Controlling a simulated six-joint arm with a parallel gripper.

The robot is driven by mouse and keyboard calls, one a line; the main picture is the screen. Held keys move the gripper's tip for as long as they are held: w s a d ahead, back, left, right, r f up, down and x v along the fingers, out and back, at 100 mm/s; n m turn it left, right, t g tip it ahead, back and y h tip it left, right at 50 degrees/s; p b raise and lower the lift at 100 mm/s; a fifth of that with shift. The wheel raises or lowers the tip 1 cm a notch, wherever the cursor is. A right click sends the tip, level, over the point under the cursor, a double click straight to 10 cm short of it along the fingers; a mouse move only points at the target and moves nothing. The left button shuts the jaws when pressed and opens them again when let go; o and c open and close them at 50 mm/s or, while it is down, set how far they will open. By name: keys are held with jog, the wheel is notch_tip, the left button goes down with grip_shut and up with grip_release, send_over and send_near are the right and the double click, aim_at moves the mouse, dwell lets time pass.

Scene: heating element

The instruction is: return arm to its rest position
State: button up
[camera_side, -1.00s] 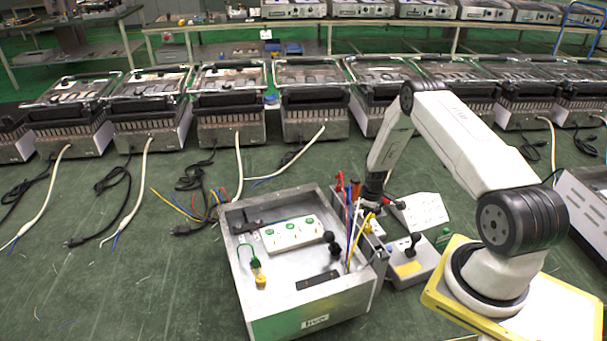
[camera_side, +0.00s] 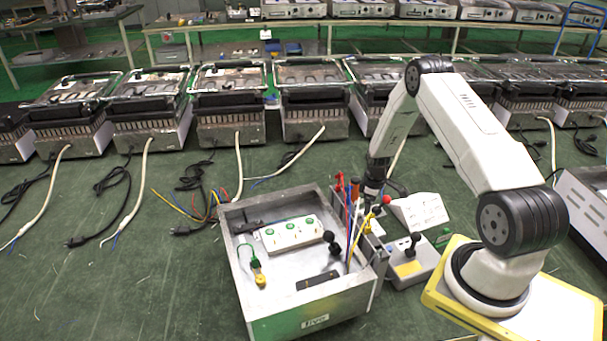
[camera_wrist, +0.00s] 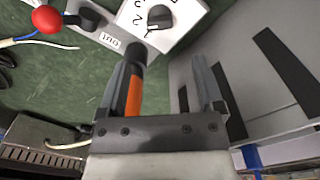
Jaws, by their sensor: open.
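My gripper (camera_side: 374,190) hangs over the right wall of the metal box, beside the upright tools. In the wrist view my gripper (camera_wrist: 165,75) is open, with its two fingers well apart. An orange and black tool handle (camera_wrist: 134,97) shows just inside the left finger. I cannot tell whether the handle touches it. The rest of the gap is clear. In the side view the orange handle (camera_side: 355,187) stands just left of the gripper. My arm is bent, with its elbow high and the forearm pointing down.
The metal box (camera_side: 290,326) holds a white terminal strip (camera_side: 292,233) and coloured leads. A grey control box (camera_side: 414,266) with a black knob and a white sloped panel (camera_side: 420,212) stand right of it. Several heater units line the back.

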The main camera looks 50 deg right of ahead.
jog(key=w+r+m+t+h, duration=0.2)
jog(key=w+r+m+t, duration=0.15)
jog(key=r, duration=0.35)
jog(key=w+a+r, duration=0.3)
jog(key=a+r, duration=0.7)
jog(key=a, duration=0.2)
jog(key=s+a+r+y, duration=0.1)
jog(key=s+a+r, duration=0.4)
jog(key=a, duration=0.5)
jog(key=s+a+r+y, duration=0.1)
jog(key=s+a+r, duration=0.3)
jog(key=s+a, duration=0.5)
jog(key=shift+a+r+n+g, duration=0.35)
jog(key=shift+a+g, duration=0.05)
jog(key=shift+g, duration=0.05)
